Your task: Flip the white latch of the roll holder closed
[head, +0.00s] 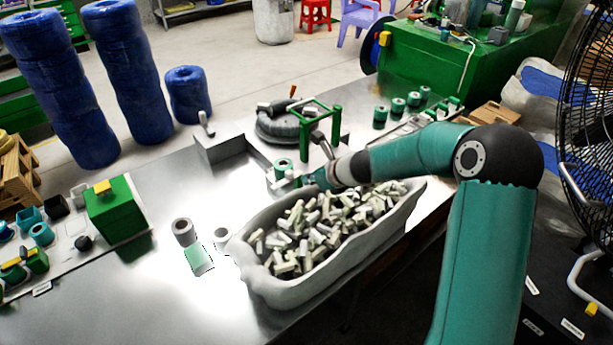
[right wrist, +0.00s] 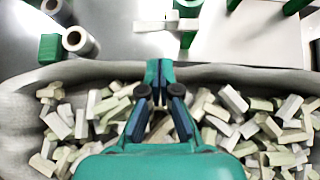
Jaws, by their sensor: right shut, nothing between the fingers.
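A green frame (head: 304,150) stands on the metal bench beyond the bin, with a pale lever (head: 322,144) tilted in front of it. I cannot tell for certain that this lever is the white latch, or whether it is open. In the right wrist view a white bar (right wrist: 156,25) lies beside a green post (right wrist: 187,9), ahead of the fingers. My right gripper (head: 310,180) is shut and empty, over the far rim of the bin and short of the frame. It also shows in the right wrist view (right wrist: 159,72). My left gripper is not in view.
A grey bin (head: 290,292) full of pale pieces lies under my right arm. Rolls (head: 183,231) and a green block (head: 199,260) stand left of it. A grey box with a white lever (head: 207,124) stands at the back.

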